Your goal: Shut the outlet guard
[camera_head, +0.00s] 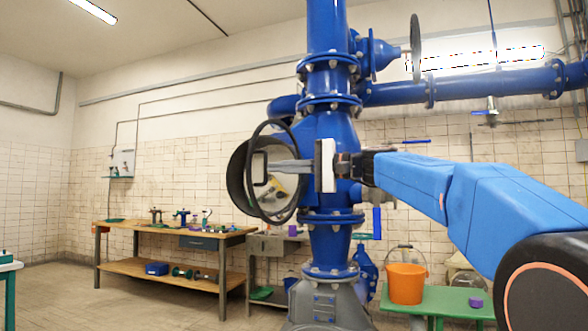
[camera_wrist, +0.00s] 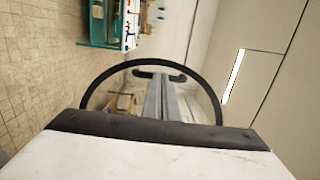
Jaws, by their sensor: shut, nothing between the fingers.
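The outlet guard is a round clear pane with a black rim (camera_head: 289,207) on the left side of the blue pump column. It stands at an angle to the dark-rimmed outlet (camera_head: 236,181) behind it, so it looks ajar. My gripper (camera_head: 262,167) reaches leftward across the guard, its grey fingers shut and empty. In the wrist view my gripper (camera_wrist: 160,78) lies in front of the guard's black rim (camera_wrist: 150,62), which arches around the fingertips. I cannot tell whether the fingers touch the pane.
Blue pipework (camera_head: 327,120) rises close to my wrist. A handwheel (camera_head: 415,46) is at the upper right. An orange bucket (camera_head: 406,284) stands on a green bench (camera_head: 450,304) at the lower right. A wooden workbench (camera_head: 160,230) with tools is at the left. Open floor lies in front of it.

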